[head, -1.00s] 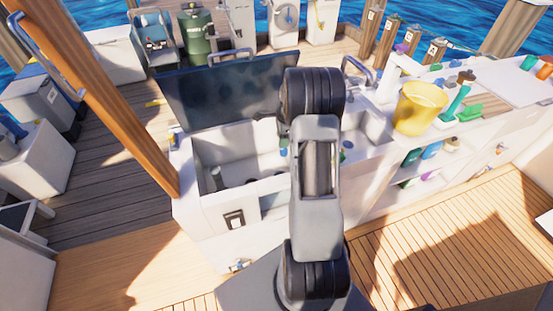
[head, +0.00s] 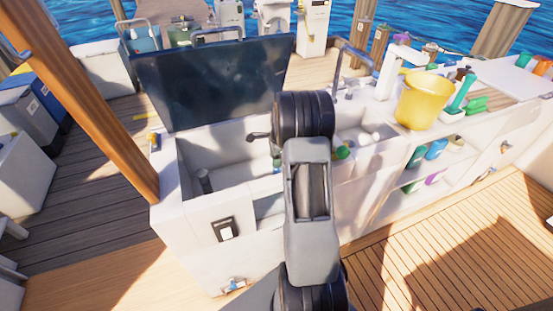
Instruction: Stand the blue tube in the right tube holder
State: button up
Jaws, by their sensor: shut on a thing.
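My arm stands in the middle of the head view, over the front of the open engine bay (head: 222,153). Its dark joint and grey link hide part of the bay, and I cannot make out my gripper or what it holds. A small blue spot (head: 277,170) with green above it shows just left of the link, inside the bay; I cannot tell if it is the blue tube. A short grey cylinder (head: 204,182) stands at the left in the bay. I cannot identify the right tube holder; the link may hide it.
The raised dark hatch lid (head: 215,80) stands behind the bay. A yellow bucket (head: 422,100) and a slanted teal tube (head: 463,92) are on the right counter. A blue item (head: 437,149) lies on the shelf below. An orange post (head: 85,105) rises at left. The front deck (head: 455,235) is clear.

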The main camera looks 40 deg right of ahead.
jog(key=shift+f+b, duration=1.9)
jog(key=shift+f, duration=0.65)
jog(key=shift+r+p, duration=0.1)
jog(key=shift+p, duration=0.3)
jog(key=shift+f+b, duration=0.35)
jog(key=shift+f, duration=0.35)
jog(key=o, duration=0.8)
jog(key=shift+a, duration=0.1)
jog(key=shift+r, duration=0.1)
jog(key=shift+s+d+r+p, duration=0.1)
jog(key=shift+d+r+p, duration=0.1)
jog(key=shift+r+p, duration=1.45)
jog(key=shift+s+d+r+p, duration=0.1)
jog(key=shift+d+r+p, duration=0.15)
jog(key=shift+r+p, duration=1.4)
jog(key=shift+s+d+r+p, duration=0.1)
jog(key=shift+d+r+p, duration=0.1)
jog(key=shift+r+p, duration=1.45)
jog(key=shift+r+b, duration=0.5)
jog(key=shift+b, duration=0.05)
